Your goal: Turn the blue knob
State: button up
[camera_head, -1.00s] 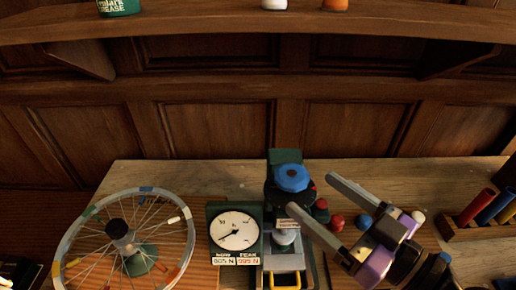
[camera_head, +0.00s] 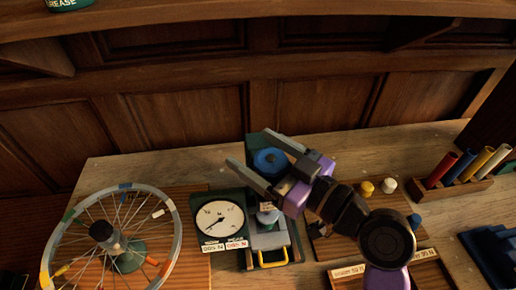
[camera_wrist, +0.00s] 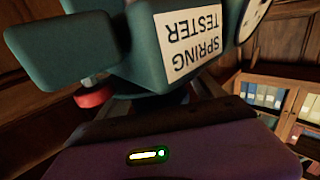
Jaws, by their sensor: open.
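The blue knob (camera_head: 266,162) is on top of the green spring tester (camera_head: 252,143), beside its round dial gauge (camera_head: 220,217). My gripper (camera_head: 247,146) is open, its two grey fingers pointing up and left. In the head view the knob shows between the fingers, partly covered by them; I cannot tell whether either finger touches it or how the heights compare. The wrist view shows the tester's body and its "SPRING TESTER" label (camera_wrist: 194,40) upside down and close, with a red part (camera_wrist: 93,97) at left.
A spoked wheel (camera_head: 48,240) stands at left. A yellow handle (camera_head: 272,258) is at the tester's front. Yellow (camera_head: 366,187) and white (camera_head: 389,185) small pieces sit right of my arm. A rack (camera_head: 452,188) of coloured tubes stands at far right.

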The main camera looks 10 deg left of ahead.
jog(key=c, duration=1.4)
jog(key=shift+o, duration=0.2)
jog(key=shift+m+t+h+p, duration=0.3)
jog(key=shift+t, duration=0.1)
